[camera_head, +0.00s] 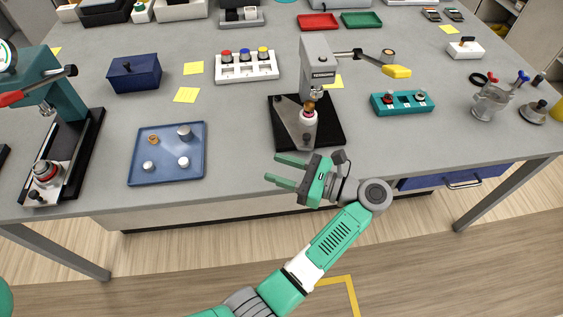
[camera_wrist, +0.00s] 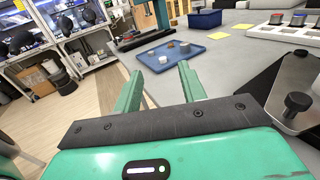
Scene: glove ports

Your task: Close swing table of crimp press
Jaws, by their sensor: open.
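The grey press (camera_head: 320,62) with a yellow-ended lever stands at the middle of the bench on a black base (camera_head: 333,132). On its base lies a silver wedge-shaped swing table (camera_head: 290,118) with a black knob (camera_head: 308,138) near its front corner. In the wrist view, the silver plate (camera_wrist: 268,82) and knob (camera_wrist: 297,103) show at the right edge. My gripper (camera_head: 272,168) is open and empty, in front of the base and left of the knob, its fingers pointing left.
A blue tray (camera_head: 142,172) with small parts lies to the left, also in the wrist view (camera_wrist: 200,52). A teal press (camera_head: 68,95) with a red-ended lever stands at far left. A teal button box (camera_head: 388,108) sits right. Bare bench lies between tray and press base.

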